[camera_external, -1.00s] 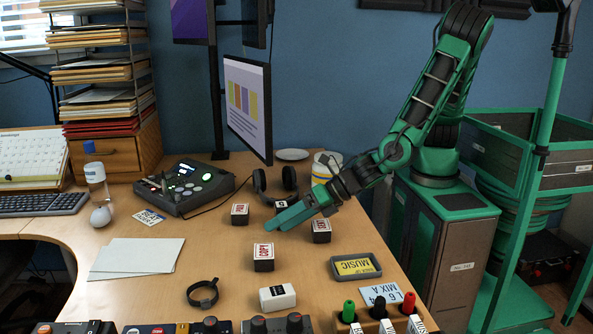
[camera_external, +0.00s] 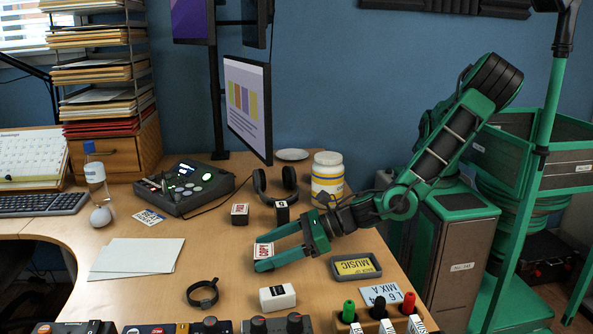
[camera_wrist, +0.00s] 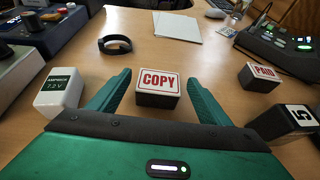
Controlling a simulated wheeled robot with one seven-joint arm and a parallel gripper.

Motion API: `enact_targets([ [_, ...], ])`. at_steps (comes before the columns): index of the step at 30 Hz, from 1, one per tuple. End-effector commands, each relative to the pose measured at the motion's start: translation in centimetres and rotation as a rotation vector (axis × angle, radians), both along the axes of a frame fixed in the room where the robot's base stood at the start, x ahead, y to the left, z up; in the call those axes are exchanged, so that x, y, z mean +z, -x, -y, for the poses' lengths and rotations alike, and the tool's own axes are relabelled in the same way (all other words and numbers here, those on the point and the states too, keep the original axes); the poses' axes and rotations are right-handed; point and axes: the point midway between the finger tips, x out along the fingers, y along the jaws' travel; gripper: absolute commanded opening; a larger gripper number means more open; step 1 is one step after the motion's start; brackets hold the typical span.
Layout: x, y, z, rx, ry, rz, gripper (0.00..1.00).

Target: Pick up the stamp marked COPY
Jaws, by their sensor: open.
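The COPY stamp (camera_wrist: 158,86) is a dark block with a white top and red lettering. In the external view the stamp (camera_external: 263,250) is partly hidden by the green fingers of my gripper (camera_external: 278,250), which reach in from the right, low over the desk.
A white block (camera_external: 277,297) is in front of the gripper, and a PAID stamp (camera_external: 240,214) and a number stamp (camera_external: 282,212) stand behind. A MUSIC tray (camera_external: 356,267) lies to the right, a black strap ring (camera_external: 202,293) at front left.

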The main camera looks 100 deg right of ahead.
Motion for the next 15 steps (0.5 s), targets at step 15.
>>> enact_targets([
  [15, -1.8, -4.9, 0.1, -0.003, -0.001, -0.001, 0.72],
])
